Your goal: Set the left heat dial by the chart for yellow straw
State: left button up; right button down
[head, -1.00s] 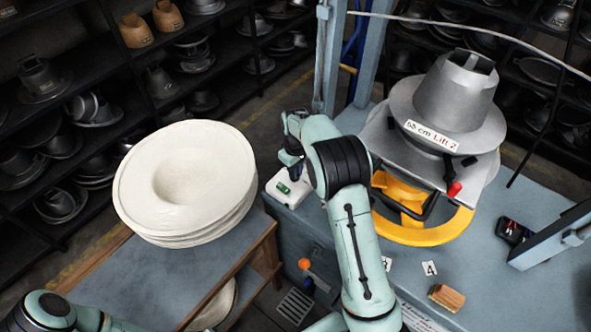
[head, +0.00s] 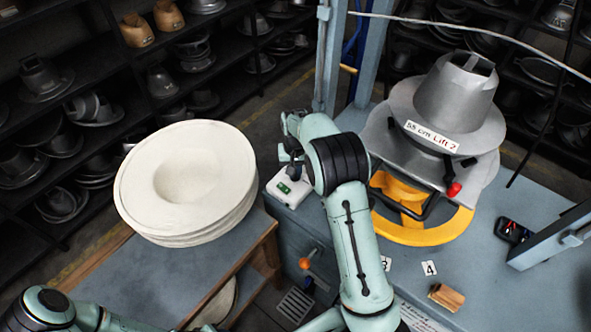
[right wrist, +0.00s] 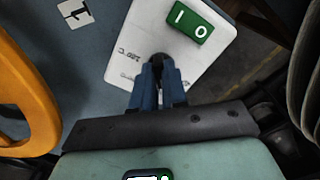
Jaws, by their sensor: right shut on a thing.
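The heat dial is a small dark knob (right wrist: 158,60) on a white panel (right wrist: 125,50), seen between my fingers in the right wrist view. Small temperature marks show on the panel beside it, too blurred to read fully. My right gripper (right wrist: 160,78) is shut on the knob. In the head view my right gripper (head: 293,168) is over the white panel (head: 277,197), and my wrist hides the dial. A green switch (head: 284,187) sits on the same panel; it also shows in the right wrist view (right wrist: 190,20). No chart is legible. My left gripper is not in view.
A grey hat mould (head: 455,95) stands above a yellow ring (head: 425,230) on the blue-grey bench, to the right. A stack of cream hat bodies (head: 185,180) is on a table at the left. A wooden block (head: 446,297) and numbered tags (head: 429,268) lie on the bench.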

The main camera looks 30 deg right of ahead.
jog(key=m, duration=0.3)
jog(key=shift+m, duration=0.3)
jog(key=shift+w+m, duration=0.1)
jog(key=shift+m, duration=2.2)
jog(key=c, duration=1.2)
grip_release()
jog(key=shift+o, duration=0.2)
notch_tip(320, 180, up, 14)
jog(key=shift+f, duration=0.25)
jog(key=shift+f, duration=0.1)
